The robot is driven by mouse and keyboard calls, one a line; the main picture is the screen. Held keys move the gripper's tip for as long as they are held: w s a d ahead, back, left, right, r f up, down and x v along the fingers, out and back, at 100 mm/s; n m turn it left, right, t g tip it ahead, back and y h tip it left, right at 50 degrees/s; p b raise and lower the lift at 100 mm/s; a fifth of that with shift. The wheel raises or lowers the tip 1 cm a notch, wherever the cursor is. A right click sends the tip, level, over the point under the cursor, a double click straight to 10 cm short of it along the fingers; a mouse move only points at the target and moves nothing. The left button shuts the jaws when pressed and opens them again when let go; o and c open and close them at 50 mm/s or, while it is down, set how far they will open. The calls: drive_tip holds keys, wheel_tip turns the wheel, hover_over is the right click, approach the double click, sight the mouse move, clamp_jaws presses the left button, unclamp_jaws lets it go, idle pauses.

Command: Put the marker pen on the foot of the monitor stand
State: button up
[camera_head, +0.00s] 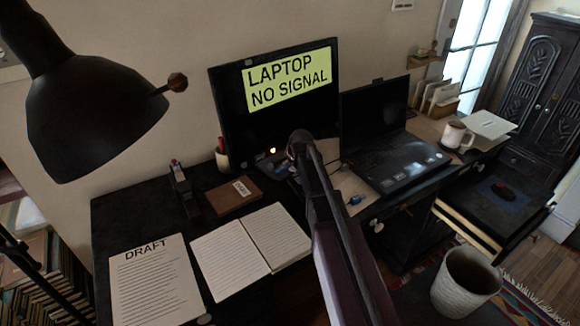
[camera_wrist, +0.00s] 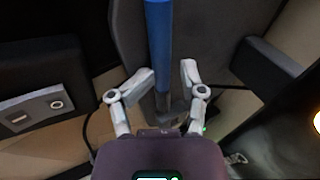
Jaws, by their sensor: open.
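The blue marker pen (camera_wrist: 158,40) shows in the wrist view, running from the top edge down between my fingers. My gripper (camera_wrist: 167,72) is open, with one finger on each side of the pen's lower, greyish end. Behind the pen is a dark grey plate with a rounded edge, which looks like the foot of the monitor stand (camera_wrist: 205,45). I cannot tell whether the pen touches it. In the head view the monitor (camera_head: 235,110) reads "LAPTOP NO SIGNAL". My arm reaches in front of it there, hiding the pen and much of the foot.
An open laptop (camera_head: 385,135) stands right of the monitor. A brown box (camera_head: 228,202), a pen cup (camera_head: 222,158), an open notebook (camera_head: 235,250) and a draft sheet (camera_head: 150,280) are to the left. A desk lamp (camera_head: 85,115) overhangs the left side. A small blue item (camera_head: 356,200) lies near the front edge.

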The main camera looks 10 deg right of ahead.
drive_tip(key=shift+r, duration=0.2)
drive_tip(key=shift+r+p, duration=0.7)
drive_tip(key=shift+p, duration=0.2)
drive_tip(key=p+v, duration=1)
drive_tip(key=v, duration=0.1)
drive_tip(key=shift+s, duration=0.2)
drive_tip(key=s+a+f+n+g, duration=0.1)
drive_tip(key=s+n, duration=0.5)
drive_tip(key=s, duration=0.6)
drive_tip(key=s+a+f+n+g+h, duration=0.1)
drive_tip(key=s+n+g, duration=0.3)
drive_tip(key=s, duration=0.8)
drive_tip(key=n, duration=0.2)
drive_tip(key=shift+a+n+g, duration=0.3)
drive_tip(key=shift+a, duration=0.05)
drive_tip(key=shift+f, duration=0.1)
